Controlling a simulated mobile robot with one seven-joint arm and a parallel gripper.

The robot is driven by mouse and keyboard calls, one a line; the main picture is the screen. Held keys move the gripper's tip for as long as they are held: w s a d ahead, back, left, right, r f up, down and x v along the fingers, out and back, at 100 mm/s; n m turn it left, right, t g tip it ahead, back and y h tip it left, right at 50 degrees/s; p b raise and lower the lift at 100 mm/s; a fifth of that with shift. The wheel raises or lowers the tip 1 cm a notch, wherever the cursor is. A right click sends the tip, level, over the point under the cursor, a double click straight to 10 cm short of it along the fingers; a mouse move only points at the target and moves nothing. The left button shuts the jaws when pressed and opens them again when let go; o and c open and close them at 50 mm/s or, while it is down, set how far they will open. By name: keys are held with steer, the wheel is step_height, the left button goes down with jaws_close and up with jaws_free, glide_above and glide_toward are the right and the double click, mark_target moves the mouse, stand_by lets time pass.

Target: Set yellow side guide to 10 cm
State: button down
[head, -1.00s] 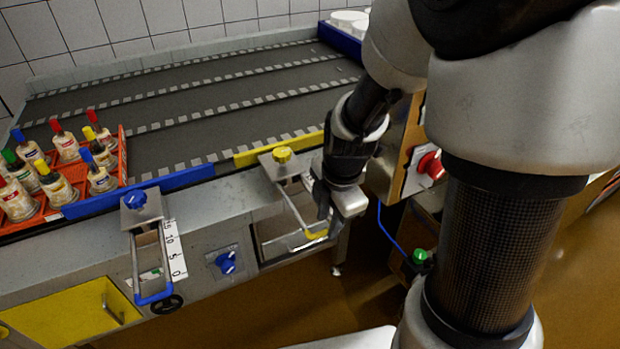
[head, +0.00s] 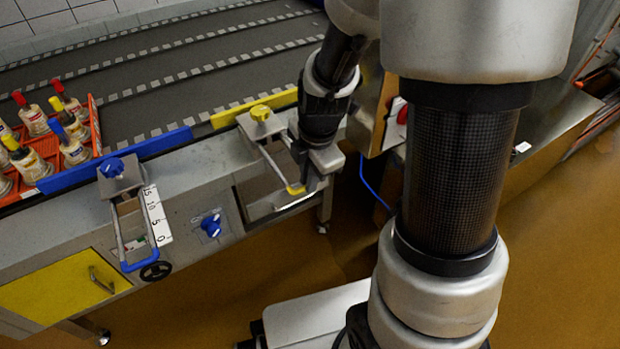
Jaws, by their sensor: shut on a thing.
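The yellow side guide (head: 255,107) is a yellow rail along the near edge of the conveyor. Its metal bracket carries a yellow knob (head: 260,113), and rods run from it toward me to a yellow handle (head: 296,188). My gripper (head: 312,180) is shut on that handle; my fingers hide part of it. A scale for the yellow guide cannot be made out, as my arm covers that side. The blue side guide (head: 120,160) lies to the left, with a blue knob (head: 111,167), a blue handle (head: 148,264) and a white scale (head: 157,215) marked 0 to 15.
An orange crate (head: 94,125) with several bottle-like moulds stands on the conveyor (head: 170,85) at left. A blue rotary switch (head: 211,225), a black handwheel (head: 156,271) and a yellow door (head: 60,285) are on the front. Floor in front is clear.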

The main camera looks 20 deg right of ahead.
steer(key=w+a, duration=0.2)
steer(key=w, duration=0.7)
steer(key=shift+w+a, duration=0.2)
steer(key=shift+a, duration=0.05)
steer(key=c, duration=1.8)
jaws_free()
steer(key=s+r+p, duration=0.1)
steer(key=r, duration=0.4)
steer(key=s+r+p, duration=0.1)
steer(key=r+p, duration=0.1)
steer(key=r, duration=0.4)
steer(key=s+d+r+p, duration=0.1)
steer(key=r+p, duration=0.1)
steer(key=r, duration=0.4)
steer(key=shift+r, duration=0.1)
